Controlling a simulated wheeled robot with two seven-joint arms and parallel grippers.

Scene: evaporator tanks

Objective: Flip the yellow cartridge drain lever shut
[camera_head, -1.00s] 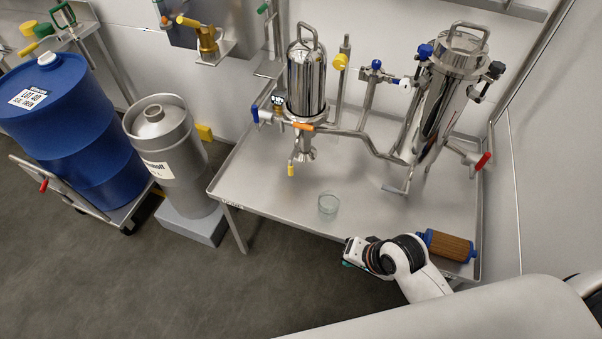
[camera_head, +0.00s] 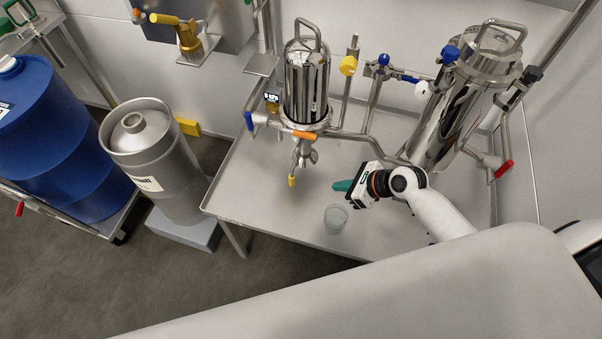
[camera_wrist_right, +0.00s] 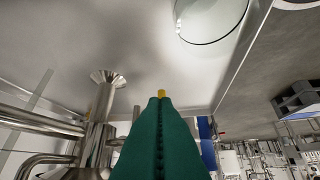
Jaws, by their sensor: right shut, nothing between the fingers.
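The polished cartridge housing (camera_head: 307,85) stands on pipework above the steel tray table. The small yellow drain lever (camera_head: 292,181) hangs down below it at the lower outlet. My right gripper (camera_head: 340,186) is to the right of the lever, with its green fingers pointing left toward it and a gap between in the head view. In the right wrist view the fingers (camera_wrist_right: 160,105) are pressed together and empty. The yellow lever tip (camera_wrist_right: 161,93) shows just past their ends; the rest of it is hidden behind them. I cannot tell there whether they touch. My left gripper is not in view.
A clear glass dish (camera_head: 335,217) sits on the tray table (camera_head: 262,205) just below my gripper. An orange lever (camera_head: 305,135) and a blue lever (camera_head: 249,121) are on the housing's pipes. A larger vessel (camera_head: 455,105) with a red lever (camera_head: 504,170) stands right.

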